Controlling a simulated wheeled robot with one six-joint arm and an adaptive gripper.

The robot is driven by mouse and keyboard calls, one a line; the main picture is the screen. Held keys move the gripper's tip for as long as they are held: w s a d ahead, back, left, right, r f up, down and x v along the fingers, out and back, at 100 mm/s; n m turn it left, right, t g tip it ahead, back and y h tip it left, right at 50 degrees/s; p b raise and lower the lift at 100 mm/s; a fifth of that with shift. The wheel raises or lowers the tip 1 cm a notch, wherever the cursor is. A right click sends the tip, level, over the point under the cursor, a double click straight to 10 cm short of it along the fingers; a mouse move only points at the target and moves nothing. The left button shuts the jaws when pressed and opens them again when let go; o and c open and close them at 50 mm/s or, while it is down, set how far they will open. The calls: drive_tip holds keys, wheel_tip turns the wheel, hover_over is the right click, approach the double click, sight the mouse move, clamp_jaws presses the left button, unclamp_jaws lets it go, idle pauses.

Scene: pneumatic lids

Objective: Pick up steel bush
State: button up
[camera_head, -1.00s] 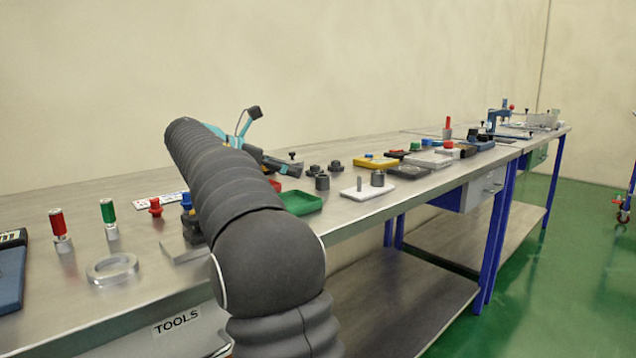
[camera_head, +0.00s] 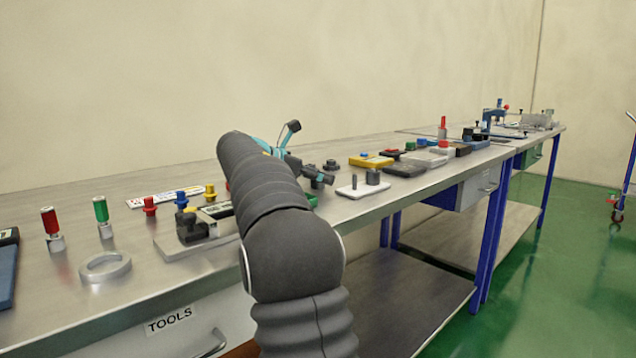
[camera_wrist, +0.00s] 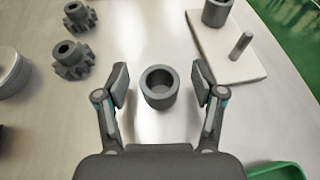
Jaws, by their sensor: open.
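The steel bush is a short dark grey hollow cylinder (camera_wrist: 159,88) standing upright on the bench in the wrist view. My gripper (camera_wrist: 160,92) is open, with one finger on each side of the bush and a gap on both sides. The fingers look apart from it. In the head view my gripper (camera_head: 322,177) is at the end of my arm over the bench, and the bush cannot be made out behind it.
A white plate (camera_wrist: 235,62) with a pin and another dark cylinder (camera_wrist: 216,11) lies to the upper right. Two dark gears (camera_wrist: 72,60) stand to the upper left. A green tray (camera_wrist: 275,172) is at the lower right. The bench edge is beyond the plate.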

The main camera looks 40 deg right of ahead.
clamp_jaws()
idle(0.3)
